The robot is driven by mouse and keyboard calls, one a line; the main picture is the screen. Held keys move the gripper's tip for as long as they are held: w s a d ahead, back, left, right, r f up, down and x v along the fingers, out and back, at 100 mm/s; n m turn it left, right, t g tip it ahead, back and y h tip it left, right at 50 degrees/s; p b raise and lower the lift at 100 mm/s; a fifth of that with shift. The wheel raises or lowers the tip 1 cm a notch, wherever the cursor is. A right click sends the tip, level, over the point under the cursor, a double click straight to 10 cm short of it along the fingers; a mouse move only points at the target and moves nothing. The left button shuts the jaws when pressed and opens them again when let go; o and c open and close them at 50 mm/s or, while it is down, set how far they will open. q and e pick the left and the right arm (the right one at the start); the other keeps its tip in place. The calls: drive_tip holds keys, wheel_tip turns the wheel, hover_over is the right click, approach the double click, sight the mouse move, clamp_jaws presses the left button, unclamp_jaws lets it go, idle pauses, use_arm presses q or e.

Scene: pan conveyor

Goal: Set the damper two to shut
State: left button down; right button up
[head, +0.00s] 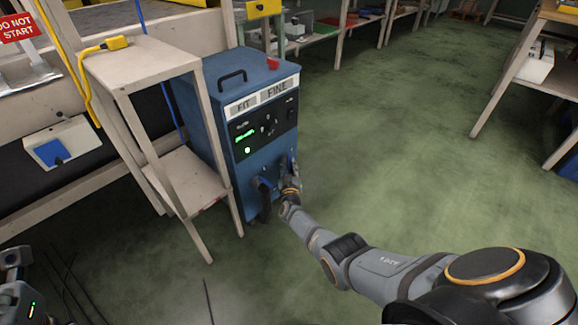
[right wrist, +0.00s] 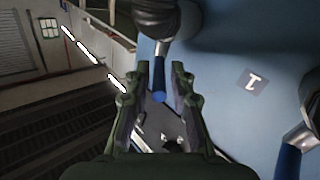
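The blue cabinet (head: 205,95) stands in the head view's middle, with two blue-handled damper levers low on its front. One lever (head: 262,184) shows left of my right gripper (head: 290,187); the gripper partly hides the other. In the right wrist view my right gripper (right wrist: 158,80) has its fingers apart, with a blue lever handle (right wrist: 159,92) showing between them; contact cannot be told. A second blue handle (right wrist: 288,162) is at the right edge. A "1" label (right wrist: 253,81) lies between them. No "2" label is readable. My left gripper (head: 18,262) is at the lower left, unclear.
A beige stand (head: 150,65) with a yellow connector (head: 104,46) is close left of the cabinet. The green floor (head: 400,130) right of the cabinet is clear. A bench (head: 500,85) stands far right.

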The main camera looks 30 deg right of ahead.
drive_tip(key=shift+o, duration=0.6)
drive_tip(key=shift+s+a, duration=0.2)
drive_tip(key=shift+s, duration=0.2)
drive_tip(key=v, duration=1.1)
